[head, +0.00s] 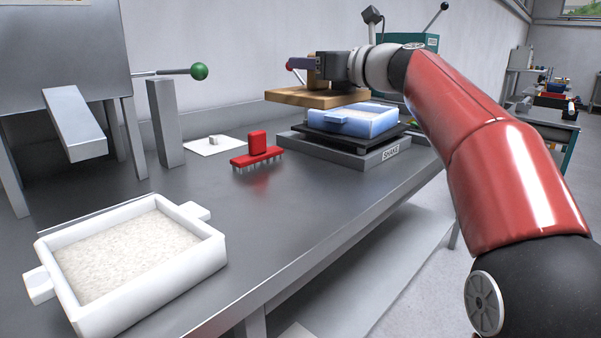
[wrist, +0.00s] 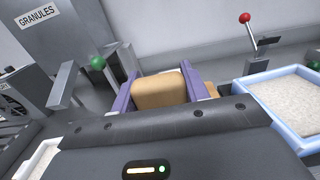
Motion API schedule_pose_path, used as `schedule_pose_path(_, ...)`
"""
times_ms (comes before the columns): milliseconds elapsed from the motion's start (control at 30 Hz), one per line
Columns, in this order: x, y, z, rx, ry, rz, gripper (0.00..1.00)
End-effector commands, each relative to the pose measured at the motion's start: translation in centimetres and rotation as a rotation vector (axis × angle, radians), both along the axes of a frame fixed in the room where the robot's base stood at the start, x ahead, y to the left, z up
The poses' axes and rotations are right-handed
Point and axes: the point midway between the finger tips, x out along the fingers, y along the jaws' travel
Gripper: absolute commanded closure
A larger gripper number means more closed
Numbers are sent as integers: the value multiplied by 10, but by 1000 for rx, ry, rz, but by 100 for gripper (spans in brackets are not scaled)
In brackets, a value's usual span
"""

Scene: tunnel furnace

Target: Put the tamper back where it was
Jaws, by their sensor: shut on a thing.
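The wooden tamper (head: 315,97), a flat tan board with an upright handle, is in the air near the blue tray. My gripper (head: 303,63), with purple fingers, is shut on its handle. In the wrist view the tamper's wood (wrist: 162,92) shows between the two fingers. The blue tray (head: 352,127), filled with pale granules, sits on a black plate on the grey shaker base (head: 350,152) marked SHAKE. In the wrist view the blue tray (wrist: 243,92) lies to the right of the tamper. The board's underside is hidden.
A white tray of granules (head: 130,315) stands at the front left of the metal bench. A red spiked tool (head: 257,150) stands mid-bench, and a white sheet (head: 215,144) lies behind it. A green-knobbed lever (head: 199,71) juts out at left. A red-knobbed lever (wrist: 246,18) stands behind the blue tray.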

Motion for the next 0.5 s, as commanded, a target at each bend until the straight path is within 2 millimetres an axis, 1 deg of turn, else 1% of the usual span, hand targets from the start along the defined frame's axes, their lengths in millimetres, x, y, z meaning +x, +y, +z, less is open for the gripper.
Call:
schedule_pose_path(67,0,-1,-15,2,5,-2,100)
schedule_pose_path(300,-1,-1,-85,0,4,-2,100)
schedule_pose_path(400,-1,0,-110,2,4,-2,100)
schedule_pose_path(500,-1,0,-131,2,4,-1,100)
